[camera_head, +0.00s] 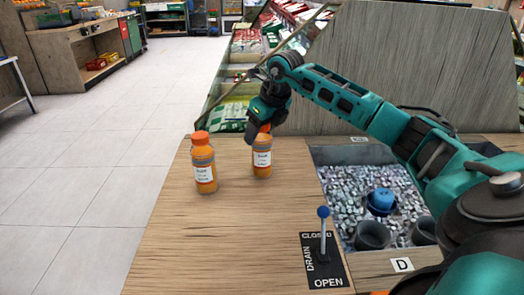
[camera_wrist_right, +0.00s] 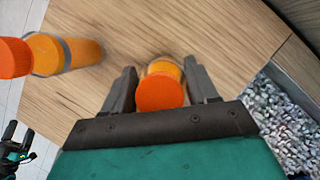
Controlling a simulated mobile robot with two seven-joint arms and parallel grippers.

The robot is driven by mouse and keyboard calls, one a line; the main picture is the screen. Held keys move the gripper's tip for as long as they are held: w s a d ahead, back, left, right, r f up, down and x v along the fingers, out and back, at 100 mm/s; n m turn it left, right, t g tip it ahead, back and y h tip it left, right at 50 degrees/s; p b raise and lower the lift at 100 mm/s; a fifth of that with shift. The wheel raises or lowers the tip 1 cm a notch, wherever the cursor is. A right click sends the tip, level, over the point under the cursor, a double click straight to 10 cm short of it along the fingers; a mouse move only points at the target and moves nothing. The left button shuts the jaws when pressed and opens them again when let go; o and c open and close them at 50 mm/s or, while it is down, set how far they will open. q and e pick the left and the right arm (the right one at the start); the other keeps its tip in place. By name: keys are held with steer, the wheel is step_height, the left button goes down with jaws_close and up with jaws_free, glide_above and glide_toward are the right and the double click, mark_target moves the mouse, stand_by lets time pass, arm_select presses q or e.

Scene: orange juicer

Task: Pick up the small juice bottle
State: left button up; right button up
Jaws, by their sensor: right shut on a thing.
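Two orange juice bottles with orange caps and white labels stand upright on the wooden counter (camera_head: 165,245). The smaller juice bottle (camera_head: 262,159) is the right one, and it also shows in the right wrist view (camera_wrist_right: 160,92). My right gripper (camera_head: 262,127) comes down from above and is shut on this bottle near its cap, with one finger on each side. The larger bottle (camera_head: 203,165) is to its left, apart from the gripper; it also shows in the right wrist view (camera_wrist_right: 55,55).
An ice bin (camera_head: 345,155) with a blue-capped item (camera_head: 381,201) and dark cups (camera_head: 372,236) is sunk in the counter at right. A blue-knobbed drain lever (camera_head: 323,230) stands in front. The counter's front left is clear. A wooden panel (camera_head: 430,60) rises behind.

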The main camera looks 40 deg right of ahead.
steer(key=c, duration=0.3)
jaws_close()
steer(key=shift+r, duration=0.1)
